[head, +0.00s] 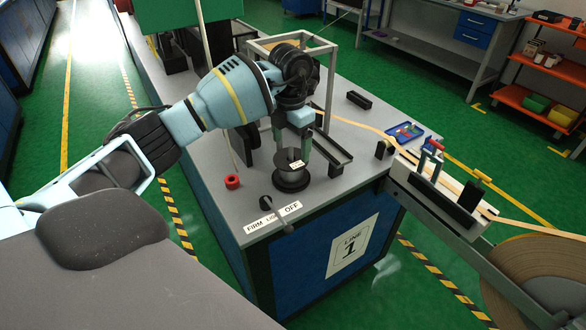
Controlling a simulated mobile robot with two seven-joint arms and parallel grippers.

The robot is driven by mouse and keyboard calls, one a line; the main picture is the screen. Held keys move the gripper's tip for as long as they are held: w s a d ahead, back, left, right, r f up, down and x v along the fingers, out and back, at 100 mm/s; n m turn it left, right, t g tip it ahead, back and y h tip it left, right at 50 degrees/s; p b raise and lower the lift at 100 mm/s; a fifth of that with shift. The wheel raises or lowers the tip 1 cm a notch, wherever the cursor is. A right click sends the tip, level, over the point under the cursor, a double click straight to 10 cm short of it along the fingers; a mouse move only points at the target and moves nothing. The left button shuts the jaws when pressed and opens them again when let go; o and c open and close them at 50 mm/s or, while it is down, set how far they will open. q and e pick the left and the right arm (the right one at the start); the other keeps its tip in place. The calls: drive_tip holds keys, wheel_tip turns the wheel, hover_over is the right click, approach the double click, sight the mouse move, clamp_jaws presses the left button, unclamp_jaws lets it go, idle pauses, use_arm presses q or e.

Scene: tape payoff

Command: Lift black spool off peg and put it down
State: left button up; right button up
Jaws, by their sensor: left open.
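The black spool (291,182) stands upright near the front of the grey bench, with a dark grey middle, a wide black lower flange and a small white label. The peg itself cannot be made out; the spool and gripper may hide it. My left gripper (292,150) comes down from above with its fingers apart, around or just above the spool's upper part. I cannot tell whether the fingers touch it. My right gripper is not in view.
A dark lever (279,213) stands in front by the FIRM and OFF labels. A grey frame (332,85) stands behind. A blue tray (420,142), pale tape and a large reel (545,280) are right. Bench right of the spool is partly clear.

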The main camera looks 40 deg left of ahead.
sight(292, 157)
use_arm(q)
drive_tip(key=shift+s+d+f+b, duration=0.15)
drive_tip(key=shift+f+b, duration=0.5)
drive_tip(key=shift+f, duration=0.65)
drive_tip(key=shift+s+d+f+b, duration=0.15)
drive_tip(key=shift+f+b, duration=0.5)
drive_tip(key=shift+f, duration=0.65)
drive_tip(key=shift+w+r, duration=0.1)
drive_tip(key=shift+r, duration=0.1)
drive_tip(key=c, duration=0.8)
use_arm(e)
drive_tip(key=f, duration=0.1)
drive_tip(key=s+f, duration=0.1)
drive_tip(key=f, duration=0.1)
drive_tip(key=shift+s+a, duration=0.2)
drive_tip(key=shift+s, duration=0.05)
